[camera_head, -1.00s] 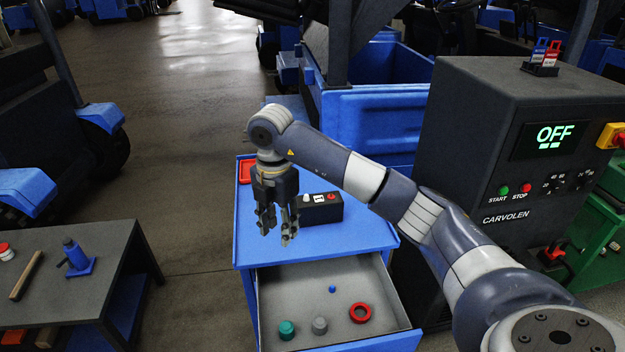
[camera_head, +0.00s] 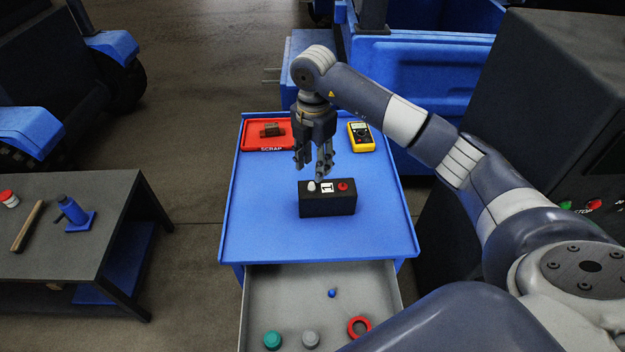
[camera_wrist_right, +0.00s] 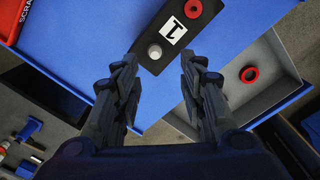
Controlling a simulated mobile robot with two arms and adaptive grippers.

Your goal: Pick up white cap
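The white cap (camera_head: 311,187) sits on the left part of the top of a small black box (camera_head: 327,205) on the blue cart top. A black-and-white label and a red cap (camera_head: 343,186) are beside it on the same box. The white cap also shows in the right wrist view (camera_wrist_right: 155,51), ahead of and between the fingers. My right gripper (camera_head: 312,176) is open and empty, pointing down above and just behind the box. Its open fingers also show in the right wrist view (camera_wrist_right: 157,72). My left gripper is in no view.
A red scrap tray (camera_head: 256,145) with a brown block and a yellow meter (camera_head: 361,137) stand at the back of the cart (camera_head: 250,205). The open drawer (camera_head: 260,300) below holds a teal cap, a grey cap, a red ring and a blue ball. A dark table (camera_head: 110,190) stands left.

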